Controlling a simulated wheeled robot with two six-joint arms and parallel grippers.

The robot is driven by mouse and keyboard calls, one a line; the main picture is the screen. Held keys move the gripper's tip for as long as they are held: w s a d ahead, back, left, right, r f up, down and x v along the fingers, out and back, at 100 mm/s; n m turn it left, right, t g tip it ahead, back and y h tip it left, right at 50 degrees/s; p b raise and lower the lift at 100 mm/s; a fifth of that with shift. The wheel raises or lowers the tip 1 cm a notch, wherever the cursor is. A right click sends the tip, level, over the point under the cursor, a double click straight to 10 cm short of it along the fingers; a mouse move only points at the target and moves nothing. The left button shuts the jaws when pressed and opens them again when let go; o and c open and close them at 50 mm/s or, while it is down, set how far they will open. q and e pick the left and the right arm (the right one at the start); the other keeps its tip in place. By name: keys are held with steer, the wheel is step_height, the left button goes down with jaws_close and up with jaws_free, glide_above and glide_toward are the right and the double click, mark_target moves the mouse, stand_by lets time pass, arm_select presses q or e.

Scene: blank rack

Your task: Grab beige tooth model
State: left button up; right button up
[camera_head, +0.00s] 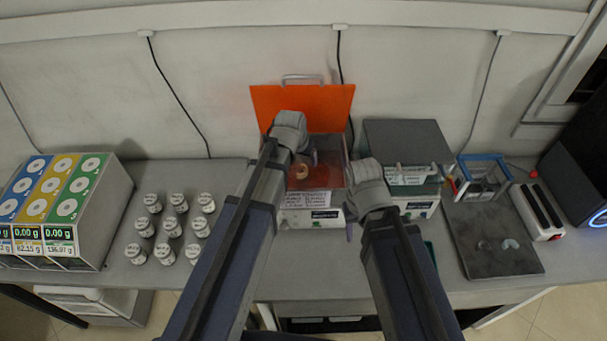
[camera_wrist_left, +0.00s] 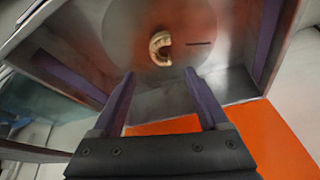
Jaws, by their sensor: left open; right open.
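The beige tooth model (camera_head: 299,171) is a small curved arch inside the open box with the orange lid (camera_head: 303,104). In the left wrist view the tooth model (camera_wrist_left: 160,48) lies on the box's grey floor, just beyond the fingertips. My left gripper (camera_wrist_left: 160,73) is open and empty, its two purple fingers reaching toward the model with a gap between them. In the head view my left gripper (camera_head: 304,155) is over the box. My right gripper (camera_head: 351,215) is by the box's front right corner; its fingers are mostly hidden, and it is open.
A grey-topped box (camera_head: 408,140) stands right of the orange-lidded one. A dark tray (camera_head: 490,262) with two small pieces lies further right, near a blue-framed stand (camera_head: 484,160). Several white jars (camera_head: 172,227) and a colored dispenser (camera_head: 60,205) stand at left.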

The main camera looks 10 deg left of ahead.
mark_target(304, 169)
arm_select(q)
steer(key=b+x, duration=0.4)
steer(key=shift+s+a+f+b, duration=0.1)
steer(key=shift+s+f+b, duration=0.15)
steer(key=shift+f, duration=0.2)
steer(key=shift+w+f+b, duration=0.25)
steer(key=shift+b, duration=0.1)
steer(key=shift+r, duration=0.1)
jaws_close()
